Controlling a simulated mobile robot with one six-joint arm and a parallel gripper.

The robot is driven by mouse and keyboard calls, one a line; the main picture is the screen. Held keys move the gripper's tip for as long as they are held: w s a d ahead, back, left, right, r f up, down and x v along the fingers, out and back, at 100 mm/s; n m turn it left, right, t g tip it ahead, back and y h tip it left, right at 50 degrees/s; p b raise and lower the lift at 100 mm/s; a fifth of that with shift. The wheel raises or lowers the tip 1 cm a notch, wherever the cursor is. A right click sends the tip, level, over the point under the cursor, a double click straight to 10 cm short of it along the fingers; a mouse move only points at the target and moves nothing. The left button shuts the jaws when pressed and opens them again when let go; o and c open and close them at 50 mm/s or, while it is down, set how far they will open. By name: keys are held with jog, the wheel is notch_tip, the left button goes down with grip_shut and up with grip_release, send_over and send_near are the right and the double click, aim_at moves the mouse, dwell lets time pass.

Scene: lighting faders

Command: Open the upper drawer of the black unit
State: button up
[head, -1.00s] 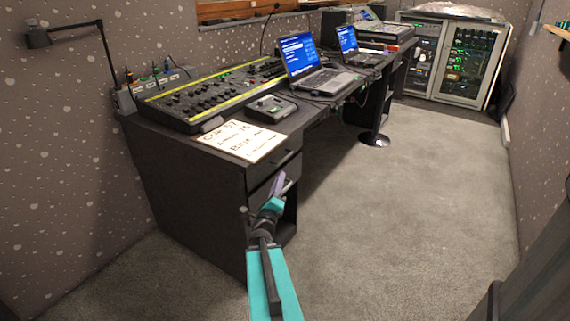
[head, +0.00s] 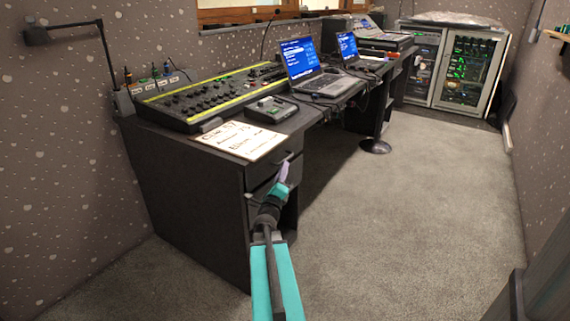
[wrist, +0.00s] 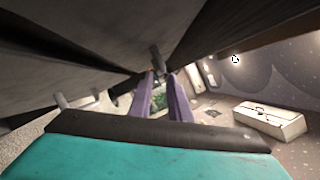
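The black unit (head: 190,190) is the dark pedestal under the near end of the desk. Its upper drawer (head: 262,173) looks closed, with a handle on its front just above my gripper. My gripper (head: 283,171) is in front of the drawer fronts, close to the upper drawer. In the wrist view, its two purple fingers (wrist: 161,80) stand apart with a gap between them. A handle end (wrist: 157,60) shows just beyond the fingertips; I cannot tell if they touch it. Another handle (wrist: 75,101) shows at left, on a dark front. The lower drawer is partly hidden by my arm.
A lighting console (head: 205,100), a paper sign (head: 240,140), a small control box (head: 271,108) and laptops (head: 312,75) stand on the desk. The carpet (head: 400,220) right of the unit is clear. A rack cabinet (head: 462,70) stands at the back.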

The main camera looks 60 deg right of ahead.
aim_at(287, 158)
jog(key=shift+b+x, duration=0.3)
jog(key=shift+x, duration=3)
jog(key=shift+s, duration=0.1)
